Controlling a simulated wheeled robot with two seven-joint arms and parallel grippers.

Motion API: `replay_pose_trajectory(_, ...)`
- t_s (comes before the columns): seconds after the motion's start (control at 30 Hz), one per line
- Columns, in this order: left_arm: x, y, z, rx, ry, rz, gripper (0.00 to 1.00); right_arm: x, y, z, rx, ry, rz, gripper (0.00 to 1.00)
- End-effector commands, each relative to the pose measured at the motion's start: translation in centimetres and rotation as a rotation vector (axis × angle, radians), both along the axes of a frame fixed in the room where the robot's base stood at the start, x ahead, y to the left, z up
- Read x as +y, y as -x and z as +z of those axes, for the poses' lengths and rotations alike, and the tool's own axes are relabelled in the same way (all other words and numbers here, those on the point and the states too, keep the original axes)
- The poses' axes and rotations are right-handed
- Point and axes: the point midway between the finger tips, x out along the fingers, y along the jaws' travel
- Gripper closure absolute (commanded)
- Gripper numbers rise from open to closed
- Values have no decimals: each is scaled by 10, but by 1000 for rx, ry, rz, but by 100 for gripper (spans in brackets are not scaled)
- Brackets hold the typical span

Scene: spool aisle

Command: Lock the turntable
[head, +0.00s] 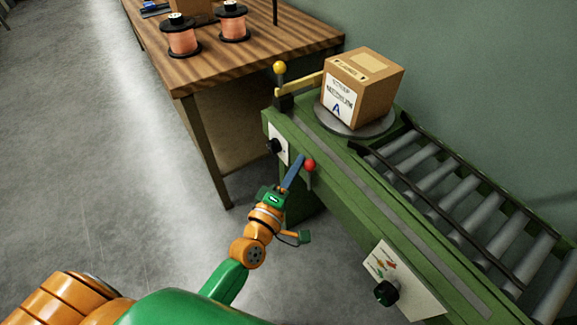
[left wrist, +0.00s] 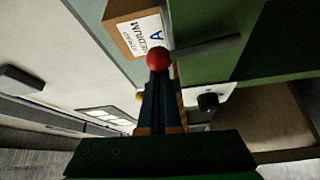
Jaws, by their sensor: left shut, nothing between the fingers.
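The turntable (head: 378,129) is a round grey disc set in the green conveyor frame, with a cardboard box (head: 375,85) marked A on it. A lever with a red ball (head: 310,165) is on the frame's near side; in the left wrist view the red ball (left wrist: 158,58) tops a grey rod (left wrist: 208,47). My left gripper (head: 301,157) is shut and empty, its fingertips right beside the red ball. I cannot tell whether they touch it. A yellow-ball lever (head: 280,68) stands at the frame's far left end. My right gripper is out of view.
A black knob (head: 274,146) sits on a white plate left of the red lever; another knob (head: 386,293) is on a panel at the front. Rollers (head: 465,208) run right from the turntable. A wooden table (head: 255,45) with copper spools (head: 182,38) stands behind left. Floor at left is clear.

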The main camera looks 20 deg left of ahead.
Motion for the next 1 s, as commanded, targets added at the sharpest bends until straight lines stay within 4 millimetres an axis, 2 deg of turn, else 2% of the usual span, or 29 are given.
replay_pose_trajectory(0.03,-3,3,-5,-26,-34,-2,100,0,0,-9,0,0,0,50)
replay_pose_trajectory(0.1,-8,6,-4,-66,-87,-2,100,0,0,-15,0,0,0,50)
replay_pose_trajectory(0.5,-31,24,-4,-268,-346,-1,100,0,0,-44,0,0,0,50)
replay_pose_trajectory(1.0,-43,33,-5,-380,-489,-1,100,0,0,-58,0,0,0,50)
